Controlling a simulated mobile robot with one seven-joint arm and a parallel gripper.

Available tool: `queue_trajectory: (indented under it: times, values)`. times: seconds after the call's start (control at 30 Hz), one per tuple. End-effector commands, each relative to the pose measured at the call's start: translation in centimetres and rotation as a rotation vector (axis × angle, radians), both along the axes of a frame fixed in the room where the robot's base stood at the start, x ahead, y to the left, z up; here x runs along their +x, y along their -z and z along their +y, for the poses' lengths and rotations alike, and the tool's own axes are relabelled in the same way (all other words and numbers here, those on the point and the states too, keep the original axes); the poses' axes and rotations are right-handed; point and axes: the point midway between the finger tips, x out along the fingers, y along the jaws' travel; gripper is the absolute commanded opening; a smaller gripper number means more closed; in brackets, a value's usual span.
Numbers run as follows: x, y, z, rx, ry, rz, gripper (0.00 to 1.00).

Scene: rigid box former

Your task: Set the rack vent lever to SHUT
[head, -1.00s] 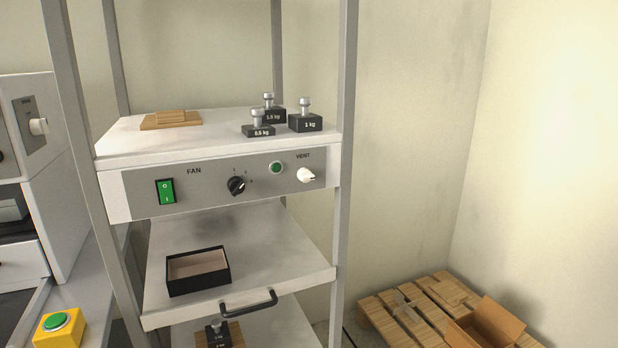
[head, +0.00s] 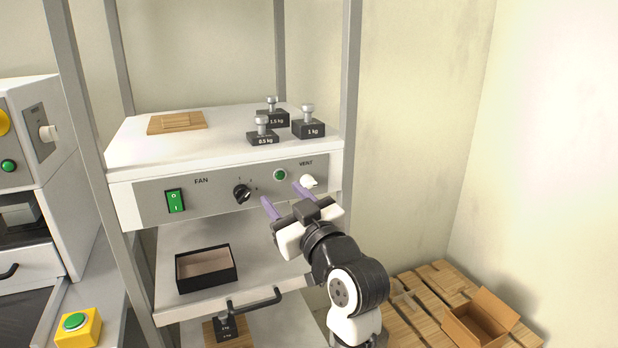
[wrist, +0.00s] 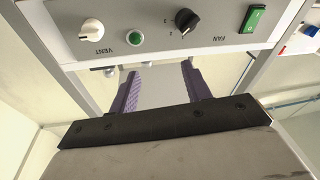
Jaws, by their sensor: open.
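The white vent lever (head: 308,181) is a small knob at the right end of the rack's grey control panel (head: 152,205), under the label VENT. It also shows in the wrist view (wrist: 91,31), upside down, at the upper left. No SHUT mark is readable. My gripper (head: 283,194) is open and empty in front of the panel, below and left of the lever.
Beside the lever are a green button (head: 280,174), a black fan dial (head: 242,193) and a green fan switch (head: 175,201). Several black weights (head: 308,130) stand on the shelf above. A black open box (head: 206,284) sits on the shelf below. A rack post (head: 352,100) stands to the right.

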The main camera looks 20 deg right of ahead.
Motion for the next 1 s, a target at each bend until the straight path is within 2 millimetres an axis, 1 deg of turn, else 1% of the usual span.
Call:
queue_trajectory:
  times: [0.03,0.1,0.13,0.2,0.23,0.3,0.37,0.47,0.57,0.8,1.0]
  values:
    - [-1.3,0.3,-3.0,-0.002,0.036,0.040,0.48]
    - [-2.9,1.1,-5.8,-0.007,0.064,0.088,0.48]
    - [-3.5,1.4,-6.7,-0.008,0.072,0.105,0.48]
    - [-4.7,1.9,-8.2,-0.010,0.087,0.133,0.48]
    - [-5.1,2.0,-8.7,-0.011,0.090,0.143,0.48]
    - [-5.6,2.3,-9.3,-0.012,0.095,0.156,0.48]
    - [-5.5,2.4,-9.5,-0.013,0.095,0.161,0.48]
    - [-4.5,2.3,-9.4,-0.011,0.093,0.162,0.48]
    - [-2.8,2.2,-9.2,-0.011,0.091,0.163,0.48]
    - [2.5,2.1,-8.9,-0.011,0.091,0.163,0.48]
    - [6.0,2.2,-8.7,-0.013,0.094,0.162,0.48]
